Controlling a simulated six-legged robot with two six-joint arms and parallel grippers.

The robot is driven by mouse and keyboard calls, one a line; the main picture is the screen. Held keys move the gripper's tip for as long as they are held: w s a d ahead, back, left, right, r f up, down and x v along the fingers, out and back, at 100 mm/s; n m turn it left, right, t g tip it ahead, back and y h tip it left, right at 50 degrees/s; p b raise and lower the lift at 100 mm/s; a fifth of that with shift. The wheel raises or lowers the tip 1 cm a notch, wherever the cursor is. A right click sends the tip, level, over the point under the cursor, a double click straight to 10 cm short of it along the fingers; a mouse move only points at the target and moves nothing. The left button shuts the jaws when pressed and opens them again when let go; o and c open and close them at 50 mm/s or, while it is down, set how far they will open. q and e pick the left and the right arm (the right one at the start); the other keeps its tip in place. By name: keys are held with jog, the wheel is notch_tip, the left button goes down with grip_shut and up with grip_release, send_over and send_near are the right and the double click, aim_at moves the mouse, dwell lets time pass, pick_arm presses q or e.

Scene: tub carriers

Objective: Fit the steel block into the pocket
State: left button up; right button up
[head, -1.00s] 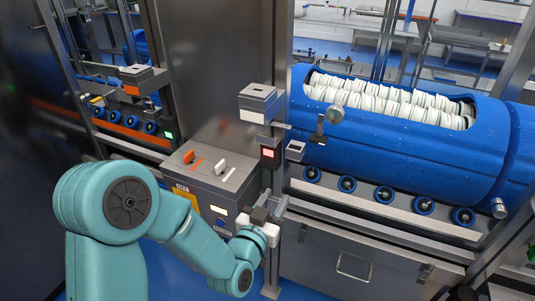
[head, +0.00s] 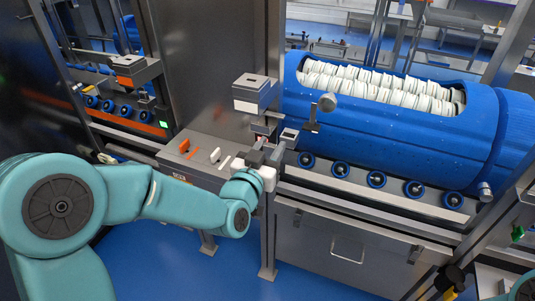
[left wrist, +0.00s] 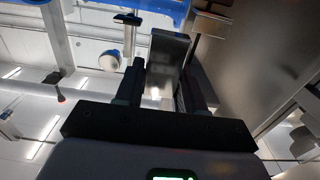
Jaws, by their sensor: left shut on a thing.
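My left gripper (head: 268,154) is shut on the steel block. The block is a flat-faced grey metal piece (left wrist: 168,52) between the dark fingers in the left wrist view, reaching past their tips. In the head view the gripper is in front of the steel post, just below and left of a small grey holder with a dark opening (head: 290,136), which may be the pocket. I cannot tell whether block and holder touch. My right gripper (head: 452,280) shows partly at the bottom right; its jaws are unclear.
A grey box with a slotted top (head: 252,88) stands above the gripper. A blue drum (head: 390,135) full of white pieces lies on rollers to the right. A control box (head: 205,160) with orange and white levers is to the left. Blue floor shows below.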

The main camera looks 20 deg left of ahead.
pick_arm(q)
jog(key=b, duration=0.2)
send_near(294, 112)
jog(key=shift+w+r, duration=0.15)
jog(key=shift+w, duration=1.5)
jog(key=shift+w+r, duration=0.15)
jog(key=shift+w, duration=1.55)
jog(key=shift+f+b, duration=0.2)
jog(key=shift+b, duration=0.25)
jog(key=shift+r, duration=0.1)
jog(key=shift+b, duration=0.35)
jog(key=shift+b, duration=0.55)
